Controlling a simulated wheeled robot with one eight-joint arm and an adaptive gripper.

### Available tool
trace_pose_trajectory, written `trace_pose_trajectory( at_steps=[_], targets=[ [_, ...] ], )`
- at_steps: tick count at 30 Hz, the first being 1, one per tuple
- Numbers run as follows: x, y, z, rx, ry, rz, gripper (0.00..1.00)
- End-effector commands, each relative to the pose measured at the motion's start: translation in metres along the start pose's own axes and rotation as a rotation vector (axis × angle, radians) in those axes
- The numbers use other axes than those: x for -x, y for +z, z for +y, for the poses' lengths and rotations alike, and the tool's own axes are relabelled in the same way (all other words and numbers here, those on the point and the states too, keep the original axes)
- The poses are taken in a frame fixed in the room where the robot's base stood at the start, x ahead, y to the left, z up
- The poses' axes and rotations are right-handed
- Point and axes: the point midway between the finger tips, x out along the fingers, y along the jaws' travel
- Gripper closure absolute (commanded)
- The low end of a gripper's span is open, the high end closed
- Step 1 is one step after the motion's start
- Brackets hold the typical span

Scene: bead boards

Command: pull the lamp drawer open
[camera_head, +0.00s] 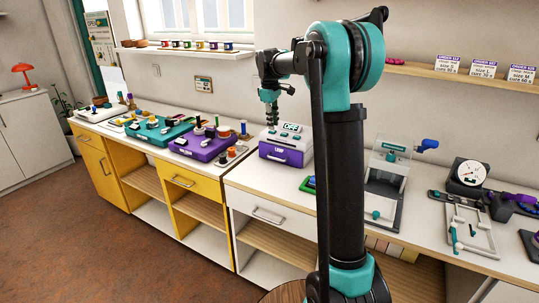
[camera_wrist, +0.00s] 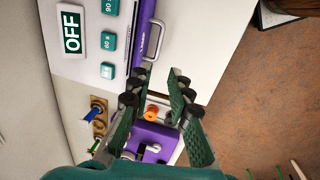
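The lamp unit (camera_head: 289,137) is a white box on the counter with an OFF sign and teal buttons on its sloped top. Its purple lamp drawer (camera_head: 281,155) is in the front and looks closed. In the wrist view the drawer front (camera_wrist: 138,38) is a purple strip with a grey bar handle (camera_wrist: 153,41). My gripper (camera_wrist: 161,73) is open and empty, with its two fingertips apart just below the handle in that picture. In the head view my gripper (camera_head: 271,120) points down at the lamp unit's left side; its exact gap to the handle cannot be told.
A teal board (camera_head: 157,131) lies farther left. A clamp stand (camera_head: 386,185) is to the right. The floor in front is clear.

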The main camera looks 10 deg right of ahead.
Motion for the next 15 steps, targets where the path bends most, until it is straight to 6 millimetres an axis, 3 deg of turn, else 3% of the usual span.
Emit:
trace_pose_trajectory(
  at_steps=[5,15],
  targets=[
    [-0.010,-0.003,0.002,0.011,-0.001,-0.003,0.81],
    [-0.072,-0.002,0.002,0.009,-0.001,-0.002,0.81]
  ],
)
